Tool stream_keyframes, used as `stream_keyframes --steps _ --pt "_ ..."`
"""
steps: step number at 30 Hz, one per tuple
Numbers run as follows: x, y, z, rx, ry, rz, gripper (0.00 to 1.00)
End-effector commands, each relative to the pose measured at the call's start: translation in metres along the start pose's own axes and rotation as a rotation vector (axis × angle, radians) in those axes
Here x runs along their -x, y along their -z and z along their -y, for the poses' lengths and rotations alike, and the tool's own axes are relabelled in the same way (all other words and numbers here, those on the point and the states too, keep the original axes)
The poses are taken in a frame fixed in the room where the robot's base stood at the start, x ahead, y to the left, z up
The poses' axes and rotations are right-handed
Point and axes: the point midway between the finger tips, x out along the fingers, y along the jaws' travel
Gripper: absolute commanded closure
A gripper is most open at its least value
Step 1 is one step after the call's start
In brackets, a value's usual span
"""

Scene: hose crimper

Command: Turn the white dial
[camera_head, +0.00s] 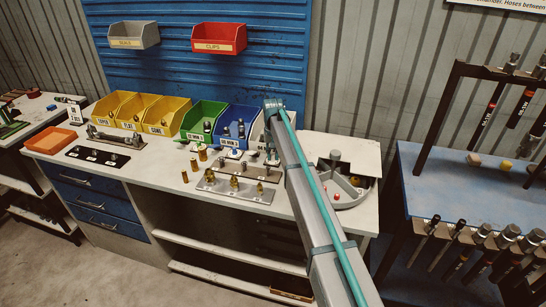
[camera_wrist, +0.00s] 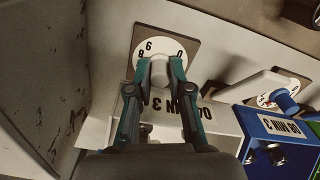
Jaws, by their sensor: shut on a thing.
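The white dial shows in the wrist view: its round white face (camera_wrist: 152,46) carries dark numbers, among them 8, 6 and 0, on a brown square plate. Its white knob (camera_wrist: 159,76) stands between the two teal fingers of my gripper (camera_wrist: 160,67), which is shut on it from both sides. Part of the face is hidden by the knob and fingers. In the head view my arm covers most of this spot, and the dial cannot be made out there.
In the head view, yellow bins (camera_head: 165,116), a green bin (camera_head: 203,119) and a round divided tray (camera_head: 346,197) crowd the workbench.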

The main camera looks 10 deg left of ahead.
Motion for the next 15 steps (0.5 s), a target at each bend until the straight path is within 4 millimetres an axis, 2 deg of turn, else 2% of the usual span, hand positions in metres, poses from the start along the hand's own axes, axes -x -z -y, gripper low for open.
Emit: stream_keyframes --steps 6,15 --pt "-0.0003 0.0003 0.0004 0.105 0.000 -0.001 1.00" --pt "0.0004 0.0004 0.0005 0.156 0.000 -0.001 1.00"
